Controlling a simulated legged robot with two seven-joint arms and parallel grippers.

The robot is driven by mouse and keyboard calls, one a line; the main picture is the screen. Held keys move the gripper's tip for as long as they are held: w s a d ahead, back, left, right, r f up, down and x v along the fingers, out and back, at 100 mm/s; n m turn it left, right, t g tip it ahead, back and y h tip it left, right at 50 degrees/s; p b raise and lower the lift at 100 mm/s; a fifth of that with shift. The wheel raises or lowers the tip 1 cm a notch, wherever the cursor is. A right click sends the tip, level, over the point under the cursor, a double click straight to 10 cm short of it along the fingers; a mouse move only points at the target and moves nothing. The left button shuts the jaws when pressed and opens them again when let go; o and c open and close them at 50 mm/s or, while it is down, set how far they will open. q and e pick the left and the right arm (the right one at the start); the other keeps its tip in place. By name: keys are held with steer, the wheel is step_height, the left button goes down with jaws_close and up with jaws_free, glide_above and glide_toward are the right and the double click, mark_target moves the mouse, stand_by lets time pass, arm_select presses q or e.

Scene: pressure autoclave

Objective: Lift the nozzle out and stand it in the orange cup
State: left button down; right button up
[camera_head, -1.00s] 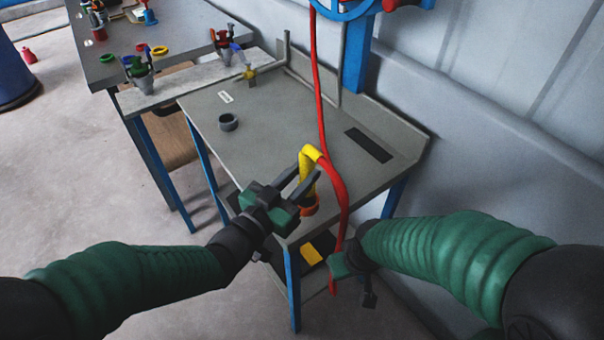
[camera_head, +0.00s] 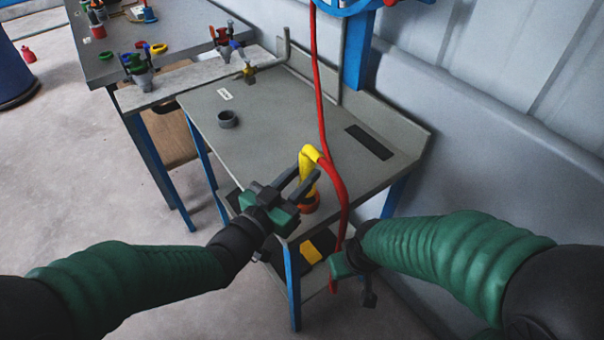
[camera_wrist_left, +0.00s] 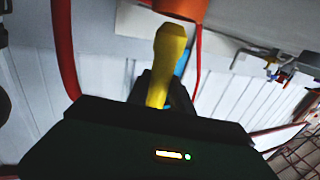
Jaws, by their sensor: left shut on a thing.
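My left gripper (camera_head: 304,180) is shut on the nozzle from the left. The orange cup (camera_head: 310,202) is at the nozzle's lower end, partly hidden by the nozzle and gripper. The left wrist view shows the nozzle (camera_wrist_left: 167,62) between the fingers, its free end by the orange cup (camera_wrist_left: 182,8); I cannot tell whether it is inside. My right gripper (camera_head: 353,275) hangs low beside the table; its jaw opening is unclear.
A grey ring holder (camera_head: 228,119) stands empty on the grey table (camera_head: 270,115). The red hose (camera_head: 320,80) runs down from the blue reel (camera_head: 345,8). A side bench (camera_head: 185,88) at left holds coloured fittings. The table's middle is clear.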

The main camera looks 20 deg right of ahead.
arm_select(q)
steer(key=shift+f+b, duration=1.35)
steer(key=shift+f, duration=0.3)
steer(key=c, duration=1.1)
jaws_free()
steer(key=shift+o, duration=0.2)
steer(key=p+v, duration=0.1)
steer(key=v, duration=0.4)
steer(key=shift+s+a+r, duration=0.15)
steer(key=shift+a, duration=0.15)
steer(key=s+a+b, duration=0.1)
steer(key=b, duration=0.3)
steer(key=a+f+b, duration=0.1)
steer(key=b, duration=0.4)
steer(key=shift+s+a+f, duration=0.15)
steer(key=shift+s+f, duration=0.05)
steer(key=shift+s, duration=0.2)
steer(key=s+a+b, duration=0.1)
steer(key=s+a+r, duration=0.1)
steer(key=shift+a+b, duration=0.25)
steer(key=shift+b, duration=0.15)
